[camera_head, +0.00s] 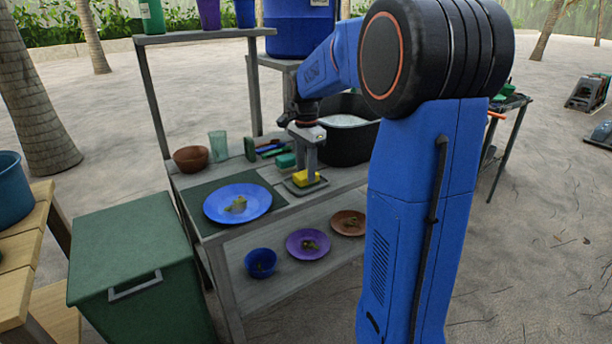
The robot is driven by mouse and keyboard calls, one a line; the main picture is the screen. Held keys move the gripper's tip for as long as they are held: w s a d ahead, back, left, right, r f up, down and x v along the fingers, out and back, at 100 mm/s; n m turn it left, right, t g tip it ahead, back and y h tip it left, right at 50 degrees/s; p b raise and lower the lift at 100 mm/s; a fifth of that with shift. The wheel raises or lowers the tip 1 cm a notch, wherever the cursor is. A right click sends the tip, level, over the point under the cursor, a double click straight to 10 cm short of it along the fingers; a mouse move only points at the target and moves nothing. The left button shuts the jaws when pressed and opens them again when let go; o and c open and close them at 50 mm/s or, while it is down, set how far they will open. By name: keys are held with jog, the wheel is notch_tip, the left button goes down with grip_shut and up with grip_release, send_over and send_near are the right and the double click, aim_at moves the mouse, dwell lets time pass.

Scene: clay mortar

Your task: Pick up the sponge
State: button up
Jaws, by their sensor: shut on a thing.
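A yellow sponge (301,179) is low between the fingers of my gripper (304,172), at the front of the grey table. A small dark tray (318,187) is under the sponge. My gripper points down and is shut on the sponge. I cannot tell whether the sponge still touches the tray. The fingers hide part of the sponge.
A blue plate (225,213) with food scraps is to the left. A black basin (350,152) stands behind on the right. A glass (218,144), a brown bowl (192,158) and a green block (286,160) are at the back.

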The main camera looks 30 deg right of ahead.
aim_at(306, 174)
notch_tip(306, 174, up, 10)
dwell(0.5)
jog(key=o, duration=0.4)
jog(key=c, duration=0.3)
jog(key=shift+s, duration=0.1)
